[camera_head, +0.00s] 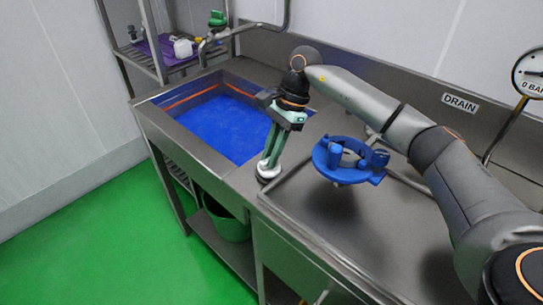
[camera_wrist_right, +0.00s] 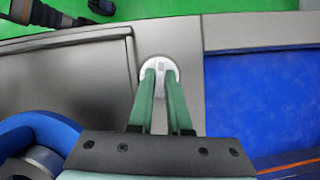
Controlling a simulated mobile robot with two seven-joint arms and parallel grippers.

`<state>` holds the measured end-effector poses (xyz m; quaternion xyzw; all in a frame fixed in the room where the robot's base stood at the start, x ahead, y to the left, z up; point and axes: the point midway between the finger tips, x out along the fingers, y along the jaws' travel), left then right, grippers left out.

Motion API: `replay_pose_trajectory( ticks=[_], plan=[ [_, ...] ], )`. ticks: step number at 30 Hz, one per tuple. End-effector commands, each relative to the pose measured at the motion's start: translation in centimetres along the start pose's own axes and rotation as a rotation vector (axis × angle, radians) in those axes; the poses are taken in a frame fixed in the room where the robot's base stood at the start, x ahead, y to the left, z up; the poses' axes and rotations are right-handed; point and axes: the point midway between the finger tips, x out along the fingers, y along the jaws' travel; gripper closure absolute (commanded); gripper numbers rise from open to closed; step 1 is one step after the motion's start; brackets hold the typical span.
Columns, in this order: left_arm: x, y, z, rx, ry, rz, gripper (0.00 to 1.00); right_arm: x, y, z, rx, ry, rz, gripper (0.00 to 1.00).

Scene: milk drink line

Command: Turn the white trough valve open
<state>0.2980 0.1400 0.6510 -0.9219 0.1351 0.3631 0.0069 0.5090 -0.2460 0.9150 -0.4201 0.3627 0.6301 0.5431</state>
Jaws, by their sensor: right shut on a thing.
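The white trough valve (camera_head: 265,175) is a small round white knob on the steel strip between the blue-filled trough and the drainboard. It also shows in the right wrist view (camera_wrist_right: 158,63). My right gripper (camera_head: 267,164) reaches down to it from above, with its green fingers closed on the knob's middle. In the right wrist view the fingertips (camera_wrist_right: 161,76) cover part of the knob, so its exact turn is hard to tell. My left gripper is not in view.
The trough (camera_head: 188,143) lies left of the valve, with blue inside and an orange line on its walls. A blue ring-shaped fixture (camera_head: 325,161) stands close on the right. A green bucket (camera_head: 228,224) is below. A gauge (camera_head: 529,73) is at the right wall.

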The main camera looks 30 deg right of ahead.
Motion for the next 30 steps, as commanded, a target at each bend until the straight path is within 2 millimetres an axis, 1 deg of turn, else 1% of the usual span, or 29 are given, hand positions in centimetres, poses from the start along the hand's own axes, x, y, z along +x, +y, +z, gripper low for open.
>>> replay_pose_trajectory(
  ticks=[6,12,28,29,30],
  plan=[
    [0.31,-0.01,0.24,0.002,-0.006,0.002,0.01,-0.02,-0.14,-0.02,-0.111,0.002,0.044,1.0],
    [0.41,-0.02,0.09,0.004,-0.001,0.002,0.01,-0.07,-0.16,0.0,-0.167,0.002,0.067,1.0],
    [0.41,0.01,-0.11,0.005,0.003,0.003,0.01,-0.05,-0.14,-0.01,-0.19,0.002,0.077,1.0],
    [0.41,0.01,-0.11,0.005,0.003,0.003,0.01,-0.05,-0.14,-0.01,-0.19,0.002,0.077,0.83],
    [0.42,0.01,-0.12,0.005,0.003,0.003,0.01,-0.05,-0.14,-0.01,-0.19,0.002,0.077,0.78]
  ],
)
